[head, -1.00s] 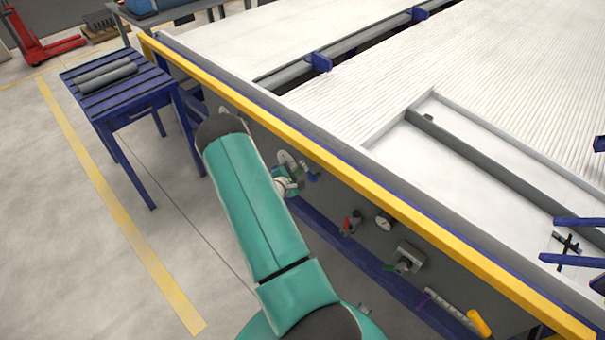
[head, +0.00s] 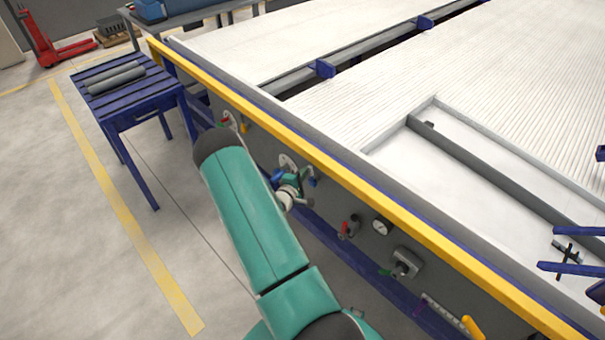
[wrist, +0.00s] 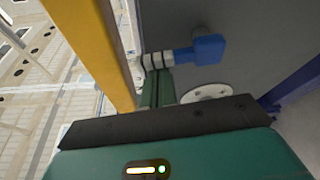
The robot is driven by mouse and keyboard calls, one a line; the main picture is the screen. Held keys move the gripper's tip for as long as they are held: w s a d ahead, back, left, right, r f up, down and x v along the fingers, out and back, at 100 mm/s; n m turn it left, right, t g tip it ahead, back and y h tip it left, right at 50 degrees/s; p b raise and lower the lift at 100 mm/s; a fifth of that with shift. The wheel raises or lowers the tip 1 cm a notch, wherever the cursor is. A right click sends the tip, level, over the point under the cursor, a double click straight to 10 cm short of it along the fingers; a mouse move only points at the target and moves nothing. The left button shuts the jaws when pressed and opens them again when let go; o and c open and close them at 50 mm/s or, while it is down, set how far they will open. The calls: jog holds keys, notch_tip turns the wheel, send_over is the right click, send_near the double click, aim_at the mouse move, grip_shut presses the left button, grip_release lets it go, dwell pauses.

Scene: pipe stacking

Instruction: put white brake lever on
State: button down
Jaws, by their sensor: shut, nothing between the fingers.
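My gripper (head: 288,192) is shut and empty in front of the grey side panel, beside a white round plate (head: 287,162). In the wrist view the white round plate (wrist: 208,93) is partly hidden behind the dark edge of my wrist. A blue angled handle (wrist: 208,48) stands close to the ribbed grey fingertip area (wrist: 155,61); I cannot tell whether they touch. Further right on the panel is a grey box with a small lever (head: 402,263). I cannot tell which control is the white brake lever, or its setting.
A blue table (head: 135,98) holds grey pipes.

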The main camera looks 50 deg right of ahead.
jog(key=shift+s+r, duration=0.1)
jog(key=shift+s, duration=0.45)
dwell(0.4)
jog(key=shift+a, duration=0.15)
